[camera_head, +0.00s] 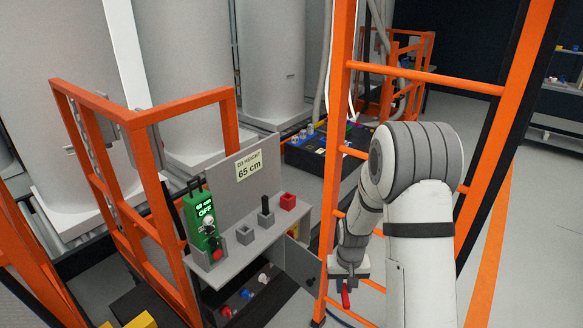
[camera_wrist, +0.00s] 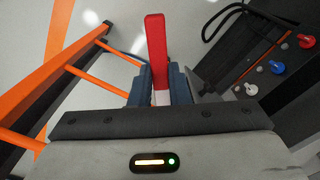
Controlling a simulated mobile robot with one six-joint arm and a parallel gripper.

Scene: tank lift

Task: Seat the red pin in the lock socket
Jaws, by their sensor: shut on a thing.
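The red pin (camera_wrist: 157,45) stands out from between the jaws in the wrist view, with a white part lower down. My gripper (camera_wrist: 160,88) is shut on it. In the head view the pin (camera_head: 345,294) hangs below my gripper (camera_head: 344,279), right of the grey bench and in front of the orange ladder. On the bench top, a red square socket (camera_head: 288,201) sits at the right end. A grey socket with a black pin (camera_head: 265,213) and an empty-looking grey socket (camera_head: 245,234) stand left of it. Which one is the lock socket is not labelled legibly.
A green box reading OFF (camera_head: 204,221) stands at the bench's left end, by a "65 cm" sign (camera_head: 249,167). Below are a shelf with coloured knobs (camera_head: 247,293) and an open grey door (camera_head: 299,262). Orange rails (camera_head: 150,180) and the ladder (camera_head: 335,150) flank the bench.

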